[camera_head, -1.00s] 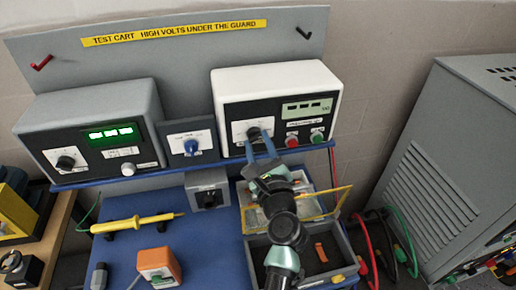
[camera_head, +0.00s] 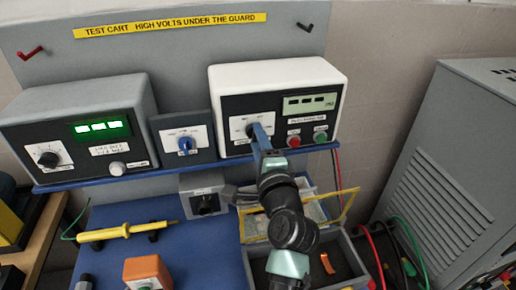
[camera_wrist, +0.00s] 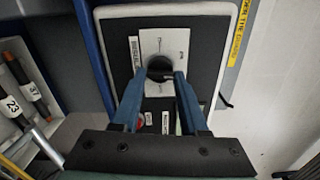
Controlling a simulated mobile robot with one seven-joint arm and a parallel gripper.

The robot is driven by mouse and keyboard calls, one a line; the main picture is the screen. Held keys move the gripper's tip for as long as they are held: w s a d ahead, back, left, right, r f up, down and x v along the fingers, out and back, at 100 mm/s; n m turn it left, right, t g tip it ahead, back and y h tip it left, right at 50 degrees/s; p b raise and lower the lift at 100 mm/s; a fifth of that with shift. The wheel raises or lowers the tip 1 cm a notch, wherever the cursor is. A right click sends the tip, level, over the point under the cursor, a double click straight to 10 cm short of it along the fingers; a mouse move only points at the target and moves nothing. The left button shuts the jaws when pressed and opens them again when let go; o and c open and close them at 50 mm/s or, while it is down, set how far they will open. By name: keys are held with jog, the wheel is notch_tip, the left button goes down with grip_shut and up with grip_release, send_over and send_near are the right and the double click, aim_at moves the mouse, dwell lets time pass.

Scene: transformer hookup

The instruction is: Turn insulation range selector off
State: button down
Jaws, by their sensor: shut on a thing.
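The insulation tester is a white-cased instrument (camera_head: 275,75) with a black front, at the right of the cart's shelf. Its range selector is a dark round knob on a white dial plate (camera_head: 237,125), mostly hidden by my fingers in the head view. In the wrist view the knob (camera_wrist: 160,67) sits at the middle of the plate, and its pointer direction cannot be told. My gripper (camera_head: 260,130) has its blue fingers on the knob, one on each side. It also shows in the wrist view (camera_wrist: 160,80), shut on the knob.
Red (camera_head: 294,141) and green (camera_head: 320,137) buttons lie close right of my fingers. A blue-knobbed selector box (camera_head: 168,132) and a grey instrument (camera_head: 80,95) stand left. Below are an open yellow-framed guard (camera_head: 335,212) and a grey tray (camera_head: 350,250).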

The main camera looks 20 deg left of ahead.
jog(key=shift+n+b, duration=7.25)
jog(key=shift+n, duration=2.35)
jog(key=shift+c, duration=2.2)
grip_release()
jog(key=shift+r, duration=0.1)
jog(key=shift+s, duration=0.1)
jog(key=b+v, duration=0.1)
jog(key=v, duration=1.1)
jog(key=shift+s+d+b, duration=0.25)
jog(key=shift+s+b, duration=0.05)
